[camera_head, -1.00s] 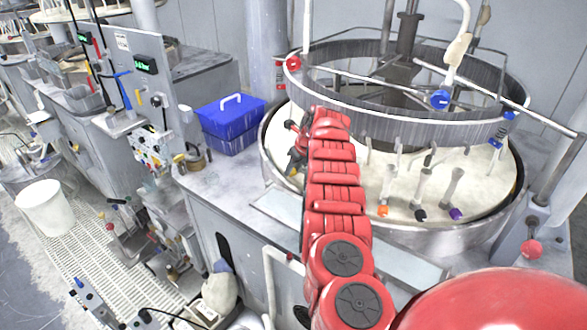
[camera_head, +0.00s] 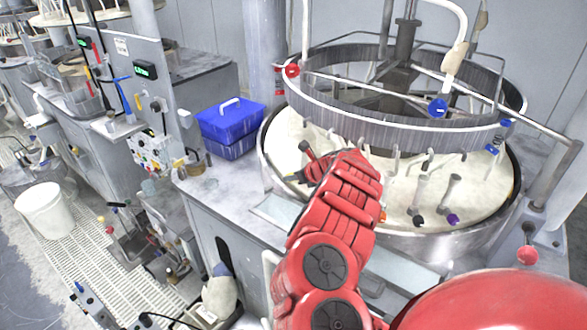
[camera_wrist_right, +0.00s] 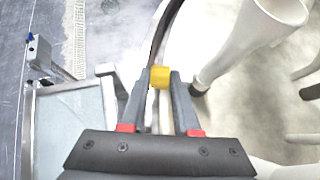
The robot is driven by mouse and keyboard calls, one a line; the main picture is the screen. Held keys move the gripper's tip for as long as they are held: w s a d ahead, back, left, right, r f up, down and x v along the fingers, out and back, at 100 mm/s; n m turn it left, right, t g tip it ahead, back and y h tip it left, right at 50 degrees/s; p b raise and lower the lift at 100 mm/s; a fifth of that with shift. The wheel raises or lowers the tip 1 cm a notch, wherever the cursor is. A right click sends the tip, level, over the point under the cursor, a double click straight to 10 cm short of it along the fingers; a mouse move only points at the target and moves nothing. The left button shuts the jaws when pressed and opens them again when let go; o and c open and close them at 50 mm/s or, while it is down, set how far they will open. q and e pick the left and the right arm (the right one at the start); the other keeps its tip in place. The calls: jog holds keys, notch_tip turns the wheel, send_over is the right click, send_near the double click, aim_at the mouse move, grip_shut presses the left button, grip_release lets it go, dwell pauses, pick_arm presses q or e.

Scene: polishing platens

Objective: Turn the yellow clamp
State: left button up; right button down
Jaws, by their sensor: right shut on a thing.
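The yellow clamp (camera_wrist_right: 161,77) shows in the right wrist view as a small yellow block between my fingertips, at the rim of the pale round platen. My right gripper (camera_wrist_right: 160,80) is shut on it, one dark finger on each side. In the head view my right gripper (camera_head: 296,178) is small and mostly hidden by my red arm, at the left rim of the platen (camera_head: 400,190). The clamp is hard to make out there. My left gripper is not in view.
A large grey ring (camera_head: 400,130) with crossbars hangs above the platen, with several knobbed posts beneath it. A blue box (camera_head: 230,122) stands on the bench to the left. In the wrist view a white tube (camera_wrist_right: 240,45) rises close to my fingers' right.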

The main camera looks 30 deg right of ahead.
jog(key=shift+s+f+t, duration=0.2)
jog(key=shift+f+t, duration=0.1)
jog(key=shift+t, duration=0.3)
jog(key=shift+s+f, duration=0.1)
jog(key=shift+f, duration=0.1)
jog(key=c, duration=0.8)
grip_release()
jog(key=shift+o, duration=0.8)
jog(key=shift+r, duration=0.1)
jog(key=shift+r, duration=0.1)
